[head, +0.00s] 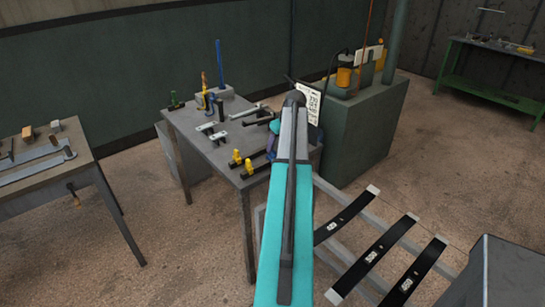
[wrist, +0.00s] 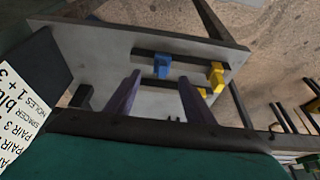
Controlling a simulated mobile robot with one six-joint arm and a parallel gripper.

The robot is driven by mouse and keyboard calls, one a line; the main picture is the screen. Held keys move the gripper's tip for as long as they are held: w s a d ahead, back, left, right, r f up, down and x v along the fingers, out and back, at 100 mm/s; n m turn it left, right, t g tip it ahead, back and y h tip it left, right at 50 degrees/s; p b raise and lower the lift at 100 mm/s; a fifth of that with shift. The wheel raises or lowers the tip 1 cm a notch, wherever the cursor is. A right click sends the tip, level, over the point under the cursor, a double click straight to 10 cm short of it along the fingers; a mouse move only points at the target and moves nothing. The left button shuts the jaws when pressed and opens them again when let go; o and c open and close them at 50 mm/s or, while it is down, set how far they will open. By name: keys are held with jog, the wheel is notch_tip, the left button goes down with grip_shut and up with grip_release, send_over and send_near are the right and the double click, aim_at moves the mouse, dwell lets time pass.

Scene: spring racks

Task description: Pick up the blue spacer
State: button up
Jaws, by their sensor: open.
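The blue spacer (wrist: 162,66) sits on a black bar (wrist: 193,67) on the grey table in the wrist view. A yellow piece (wrist: 216,78) is at the right end of that bar. My gripper (wrist: 159,76) is open; its two purple fingers point towards the blue spacer, one to each side of it in the picture. Nothing is held between them, and I cannot tell how far the tips are from the spacer. In the head view my arm covers most of the gripper and I cannot make out the spacer.
The grey table (head: 212,165) also holds yellow pieces (head: 237,157), tools and a blue upright post (head: 219,65). A printed sign (head: 308,104) stands close behind my gripper. A dark green cabinet (head: 355,135) is to its right. Black bars (head: 345,217) lie on a rack at front right.

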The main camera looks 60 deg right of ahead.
aim_at(272, 153)
jog(key=shift+x, duration=0.85)
jog(key=shift+p+x, duration=1.15)
jog(key=shift+x, duration=1.45)
jog(key=shift+w+a, duration=0.15)
jog(key=c, duration=0.9)
